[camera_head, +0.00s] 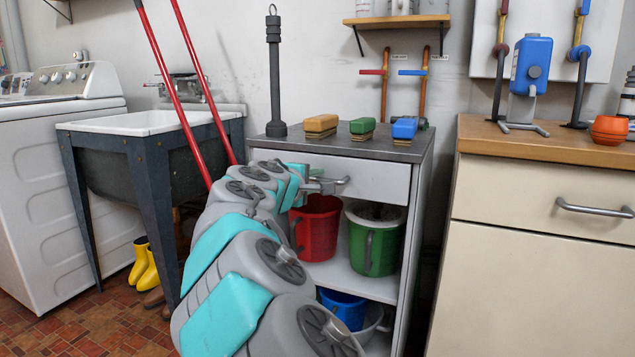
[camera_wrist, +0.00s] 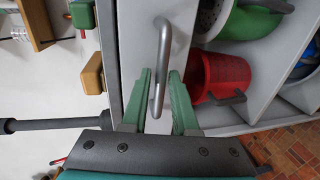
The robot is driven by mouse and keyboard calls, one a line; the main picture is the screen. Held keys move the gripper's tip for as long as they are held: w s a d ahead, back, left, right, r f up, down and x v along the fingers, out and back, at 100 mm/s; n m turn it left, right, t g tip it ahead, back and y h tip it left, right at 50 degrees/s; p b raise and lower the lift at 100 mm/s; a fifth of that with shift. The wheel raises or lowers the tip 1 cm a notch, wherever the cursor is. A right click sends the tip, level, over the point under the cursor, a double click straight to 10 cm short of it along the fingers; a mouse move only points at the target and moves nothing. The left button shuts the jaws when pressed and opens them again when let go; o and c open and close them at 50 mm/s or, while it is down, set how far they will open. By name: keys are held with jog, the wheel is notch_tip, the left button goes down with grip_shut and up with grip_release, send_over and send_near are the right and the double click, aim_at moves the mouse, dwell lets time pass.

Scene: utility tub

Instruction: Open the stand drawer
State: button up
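The stand drawer (camera_head: 375,182) is the pale front under the dark top of the stand. It looks shut, and it also shows in the wrist view (camera_wrist: 135,35). Its curved metal handle (camera_wrist: 163,50) lies between my green fingers; in the head view the handle (camera_head: 343,181) is partly hidden by my gripper (camera_head: 318,186). In the wrist view my gripper (camera_wrist: 160,72) is open, one fingertip on each side of the handle, with gaps showing beside the bar. My arm covers the left part of the stand.
Brushes with tan (camera_head: 321,123), green (camera_head: 362,126) and blue (camera_head: 404,128) tops sit on the stand. A red bucket (camera_head: 317,230), green bucket (camera_head: 385,250) and blue bucket (camera_head: 343,307) fill shelves below. A beige cabinet (camera_head: 535,260) stands right, a utility tub (camera_head: 130,124) left.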

jog(key=shift+w+d+f, duration=0.15)
jog(key=shift+w+d, duration=0.1)
jog(key=shift+w, duration=0.2)
grip_shut()
dwell(1.2)
